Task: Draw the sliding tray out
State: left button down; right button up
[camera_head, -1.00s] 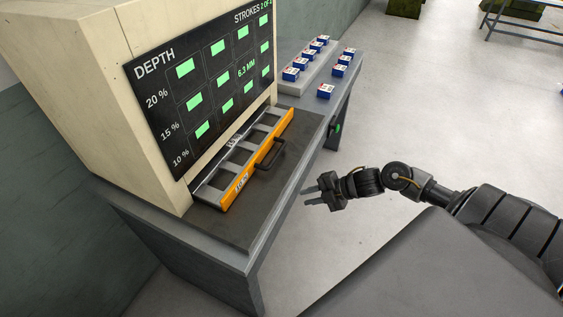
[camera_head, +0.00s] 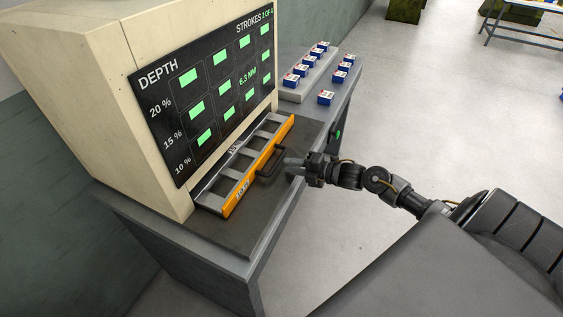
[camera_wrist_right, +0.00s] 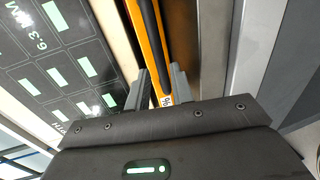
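The sliding tray (camera_head: 257,166) has an orange front and a grey frame with several openings. It sits at the foot of the beige press, partly under the display panel. Its black handle (camera_head: 270,167) sticks out from the orange front. My right gripper (camera_head: 290,167) is just right of the handle, with its fingers pointing at it. In the right wrist view the two fingers (camera_wrist_right: 159,88) are apart, and the orange front (camera_wrist_right: 140,20) and a dark bar (camera_wrist_right: 151,22), probably the handle, show beyond them. Contact with the handle cannot be told. My left gripper is not in view.
The press (camera_head: 90,80) carries a display panel (camera_head: 212,95) with green marks. The grey table (camera_head: 225,252) has bare dark surface before the tray. Several blue-and-white boxes (camera_head: 326,97) stand at the back right, some on a raised block. Open floor lies to the right.

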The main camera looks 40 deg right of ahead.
aim_at(281, 171)
jog(key=shift+p+x, duration=0.35)
jog(key=shift+x, duration=1.75)
jog(key=shift+s, duration=0.1)
jog(key=shift+c, duration=0.2)
grip_shut()
